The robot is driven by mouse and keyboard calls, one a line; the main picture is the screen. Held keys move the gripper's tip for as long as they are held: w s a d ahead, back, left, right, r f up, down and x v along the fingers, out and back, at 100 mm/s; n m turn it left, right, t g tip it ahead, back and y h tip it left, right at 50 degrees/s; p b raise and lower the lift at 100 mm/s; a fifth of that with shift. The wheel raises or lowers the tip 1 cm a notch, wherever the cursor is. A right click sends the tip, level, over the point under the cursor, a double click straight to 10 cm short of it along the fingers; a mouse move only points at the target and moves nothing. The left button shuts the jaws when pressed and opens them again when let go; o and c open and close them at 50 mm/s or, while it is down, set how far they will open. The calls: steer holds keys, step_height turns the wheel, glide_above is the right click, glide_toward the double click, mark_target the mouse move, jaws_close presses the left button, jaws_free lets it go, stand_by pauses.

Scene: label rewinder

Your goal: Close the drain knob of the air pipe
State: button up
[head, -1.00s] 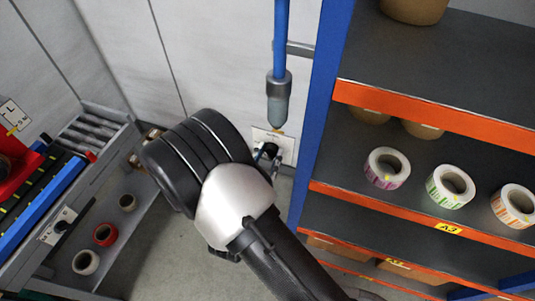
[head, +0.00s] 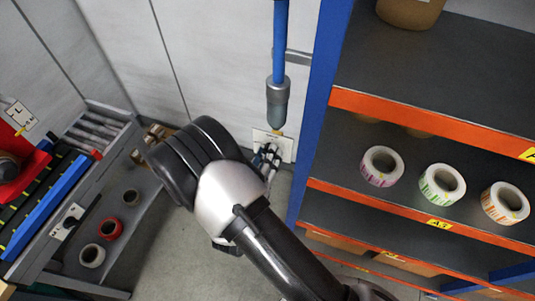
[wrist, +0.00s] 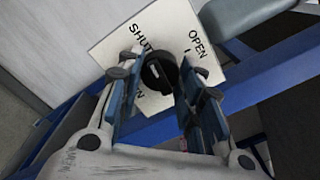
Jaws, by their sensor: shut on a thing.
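The drain knob (wrist: 158,72) is black and round with a small pale mark, on a white plate (wrist: 180,25) lettered SHUT at upper left and OPEN at upper right in the wrist view. I cannot tell which label the mark points to. My gripper (wrist: 158,80) is shut on the knob, one finger on each side. In the head view the blue air pipe (head: 280,40) comes down to a grey bowl (head: 278,105), above the plate (head: 287,147). My gripper (head: 268,157) is at the plate there, and the fingers mostly hide the knob.
A blue and orange shelf rack (head: 420,118) with several label rolls (head: 442,184) stands close on the right. A grey machine frame (head: 110,165) with rolls is on the left. The wall (head: 200,60) is behind the plate. Grey floor (head: 170,260) shows below.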

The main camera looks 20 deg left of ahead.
steer(key=shift+n, duration=0.6)
steer(key=o, duration=1.1)
steer(key=shift+c, duration=0.2)
steer(key=shift+s, duration=0.1)
steer(key=s, duration=1.1)
steer(key=shift+s+a, duration=0.4)
steer(key=shift+a, duration=0.05)
